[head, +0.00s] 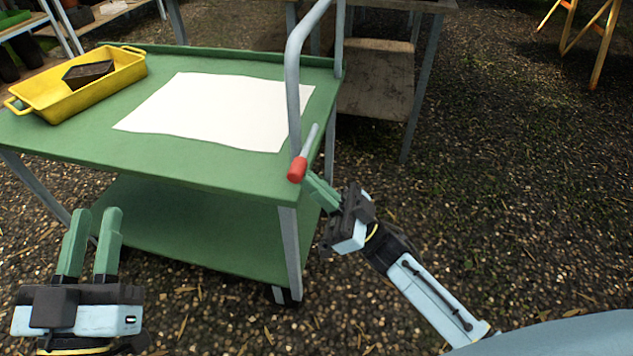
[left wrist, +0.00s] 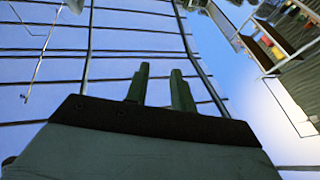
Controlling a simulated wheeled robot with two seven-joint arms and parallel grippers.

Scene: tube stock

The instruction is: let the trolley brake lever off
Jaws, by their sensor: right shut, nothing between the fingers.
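The trolley (head: 230,180) is green with grey legs and a lower shelf. Its brake lever (head: 297,170) is a grey rod with a red knob, beside the grey push handle (head: 293,70) at the trolley's right end. The lever slants, with the knob at its lower end. My right gripper (head: 312,183) is shut and empty, its fingertips close to the red knob; I cannot tell whether they touch it. My left gripper (head: 95,215) is open and empty in front of the trolley's left side. In the left wrist view its fingers (left wrist: 160,85) stand apart with nothing between them.
A yellow tray (head: 45,100) with a dark block (head: 88,72) stands on the trolley's left. A white sheet (head: 215,108) lies on its top. A wooden bench (head: 375,85) stands behind.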

